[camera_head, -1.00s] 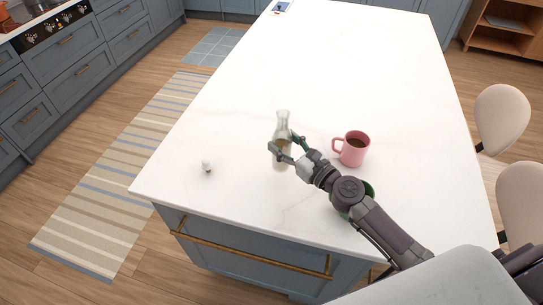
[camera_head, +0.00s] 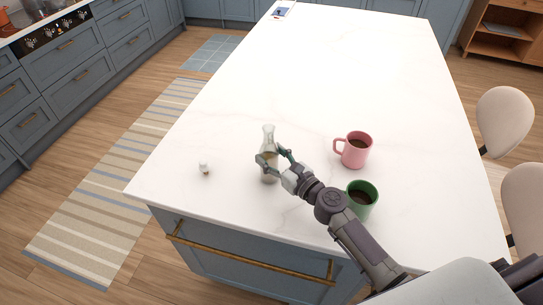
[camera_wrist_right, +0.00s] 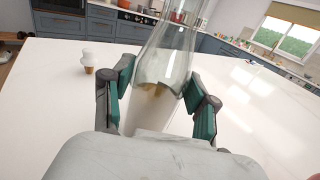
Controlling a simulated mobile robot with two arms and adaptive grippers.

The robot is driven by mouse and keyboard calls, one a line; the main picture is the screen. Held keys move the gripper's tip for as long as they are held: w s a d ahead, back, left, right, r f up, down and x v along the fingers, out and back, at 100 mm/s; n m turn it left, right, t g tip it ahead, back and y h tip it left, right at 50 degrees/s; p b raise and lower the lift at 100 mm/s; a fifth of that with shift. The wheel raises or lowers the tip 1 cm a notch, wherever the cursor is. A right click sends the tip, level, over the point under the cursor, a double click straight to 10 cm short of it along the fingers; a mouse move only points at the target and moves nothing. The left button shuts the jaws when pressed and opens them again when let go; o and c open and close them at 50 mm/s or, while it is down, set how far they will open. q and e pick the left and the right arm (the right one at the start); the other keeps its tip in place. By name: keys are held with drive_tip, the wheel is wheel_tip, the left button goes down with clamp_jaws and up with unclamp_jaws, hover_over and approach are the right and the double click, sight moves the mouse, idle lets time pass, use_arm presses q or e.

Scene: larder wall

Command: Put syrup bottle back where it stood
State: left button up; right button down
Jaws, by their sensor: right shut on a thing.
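The syrup bottle (camera_head: 268,141) is a clear glass bottle with a narrow neck and some brownish content low down. It is upright over the white island top, near its front left part. My right gripper (camera_head: 272,160) is shut on it, with a finger on each side. In the right wrist view the bottle (camera_wrist_right: 166,62) stands between the green-padded fingers of the gripper (camera_wrist_right: 160,98). Its base is hidden there, so I cannot tell whether it touches the top. My left gripper is not in view.
A small white stopper-like thing (camera_head: 204,168) stands left of the bottle; it also shows in the right wrist view (camera_wrist_right: 87,61). A pink mug (camera_head: 356,152) and a green mug (camera_head: 362,196), both with dark drink, stand to the right.

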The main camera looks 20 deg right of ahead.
drive_tip(key=shift+c, duration=1.6)
unclamp_jaws()
drive_tip(key=shift+r, duration=0.1)
drive_tip(key=shift+s+d, duration=0.1)
drive_tip(key=shift+s, duration=0.15)
drive_tip(key=b+v, duration=0.2)
drive_tip(key=v, duration=0.9)
drive_tip(key=shift+s+b, duration=0.25)
drive_tip(key=shift+b, duration=0.15)
drive_tip(key=shift+d, duration=0.1)
